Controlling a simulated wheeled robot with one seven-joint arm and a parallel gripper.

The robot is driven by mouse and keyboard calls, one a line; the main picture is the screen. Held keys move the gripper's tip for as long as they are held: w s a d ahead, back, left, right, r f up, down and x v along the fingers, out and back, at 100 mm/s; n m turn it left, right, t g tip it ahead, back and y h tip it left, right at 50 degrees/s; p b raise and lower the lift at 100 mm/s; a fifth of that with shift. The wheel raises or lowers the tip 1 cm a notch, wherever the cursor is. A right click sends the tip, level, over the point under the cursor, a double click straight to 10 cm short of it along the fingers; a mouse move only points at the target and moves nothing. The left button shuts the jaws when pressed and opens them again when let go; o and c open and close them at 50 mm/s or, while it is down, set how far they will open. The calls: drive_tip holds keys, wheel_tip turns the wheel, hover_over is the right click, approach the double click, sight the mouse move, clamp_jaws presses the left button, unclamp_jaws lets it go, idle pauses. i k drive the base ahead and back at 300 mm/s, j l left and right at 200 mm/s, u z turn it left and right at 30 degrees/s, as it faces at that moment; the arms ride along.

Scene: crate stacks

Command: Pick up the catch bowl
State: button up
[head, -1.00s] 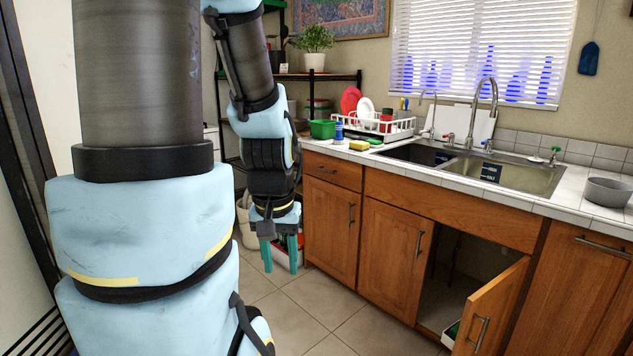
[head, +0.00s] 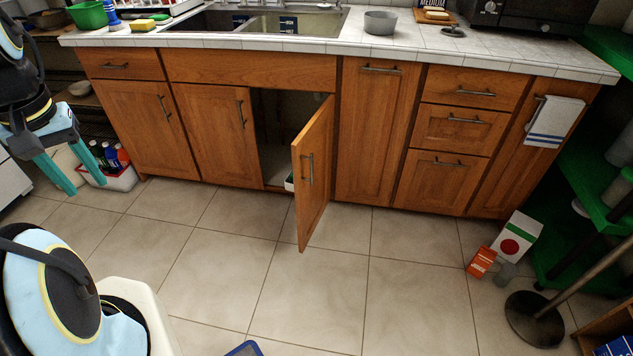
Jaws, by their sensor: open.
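A round grey bowl (head: 380,22), which looks like the catch bowl, stands upright on the white tiled counter (head: 330,52), to the right of the sink. My gripper (head: 85,186) is at the left edge of the view, its two teal fingers pointing down and spread apart with nothing between them. It hangs in front of the left cabinets, well to the left of the bowl and lower than the counter.
An open cabinet door (head: 314,178) juts out under the sink (head: 290,24). A bottle caddy (head: 113,178) is on the floor near my gripper. A carton (head: 514,238), an orange box (head: 481,262) and a round-based stand (head: 535,318) are at the right. The middle floor is clear.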

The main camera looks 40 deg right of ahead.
sight(378, 22)
drive_tip(key=l+u, duration=0.1)
drive_tip(key=l, duration=0.3)
drive_tip(key=l+u, duration=0.15)
drive_tip(key=l, duration=0.3)
drive_tip(key=k+l+u, duration=0.1)
drive_tip(key=l, duration=0.3)
drive_tip(key=k+l+u, duration=0.1)
drive_tip(key=l, duration=0.3)
drive_tip(key=k+l+u, duration=0.15)
drive_tip(key=l, duration=0.25)
drive_tip(key=l+u, duration=0.1)
drive_tip(key=l, duration=0.3)
drive_tip(key=k+l+u, duration=0.1)
drive_tip(key=l, duration=0.3)
drive_tip(key=k+l+u, duration=0.15)
drive_tip(key=l, duration=0.2)
drive_tip(key=k, duration=0.05)
